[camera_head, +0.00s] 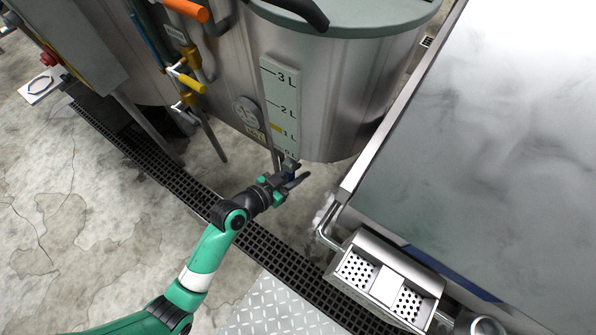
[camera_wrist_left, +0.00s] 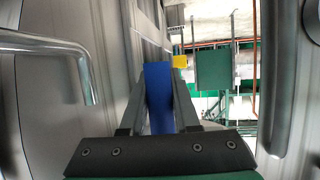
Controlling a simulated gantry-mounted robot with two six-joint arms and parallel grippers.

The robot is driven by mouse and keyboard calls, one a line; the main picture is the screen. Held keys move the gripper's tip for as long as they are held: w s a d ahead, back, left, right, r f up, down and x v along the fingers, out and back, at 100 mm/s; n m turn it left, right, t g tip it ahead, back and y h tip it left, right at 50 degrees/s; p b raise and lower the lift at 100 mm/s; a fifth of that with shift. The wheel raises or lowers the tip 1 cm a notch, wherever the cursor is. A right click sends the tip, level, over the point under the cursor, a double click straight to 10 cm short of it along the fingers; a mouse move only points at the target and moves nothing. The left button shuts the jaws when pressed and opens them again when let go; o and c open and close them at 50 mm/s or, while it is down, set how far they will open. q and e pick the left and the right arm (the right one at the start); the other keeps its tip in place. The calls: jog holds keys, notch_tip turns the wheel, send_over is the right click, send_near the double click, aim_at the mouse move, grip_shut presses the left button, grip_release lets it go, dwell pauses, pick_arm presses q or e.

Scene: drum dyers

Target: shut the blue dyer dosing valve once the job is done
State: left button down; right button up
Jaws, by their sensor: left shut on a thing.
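A steel drum (camera_head: 345,95) with a grey lid stands at the top of the head view. A pale level scale (camera_head: 281,95), marked in litres, runs down its front with a yellow mark near 1 L. My left gripper (camera_head: 293,178) is at the drum's lower edge, just below the scale. It is shut on a flat blue handle, apparently the dosing valve handle, which stands upright between the fingers in the left wrist view (camera_wrist_left: 158,95). In the head view the fingers mostly hide this handle. The valve body is hidden. My right gripper is not in view.
Pipes with an orange handle (camera_head: 186,10) and a yellow handle (camera_head: 192,83) stand left of the drum. A large steel-edged tank (camera_head: 368,155) fills the right. A perforated metal box (camera_head: 385,280) stands lower right. A floor grate (camera_head: 190,195) crosses below the drum.

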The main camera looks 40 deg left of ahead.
pick_arm(q)
jog(key=c, duration=0.7)
grip_release()
jog(key=shift+a, duration=0.1)
jog(key=shift+o, duration=0.2)
jog(key=shift+s, duration=0.1)
jog(key=p+v, duration=0.3)
jog(key=v, duration=0.8)
jog(key=shift+s, duration=0.2)
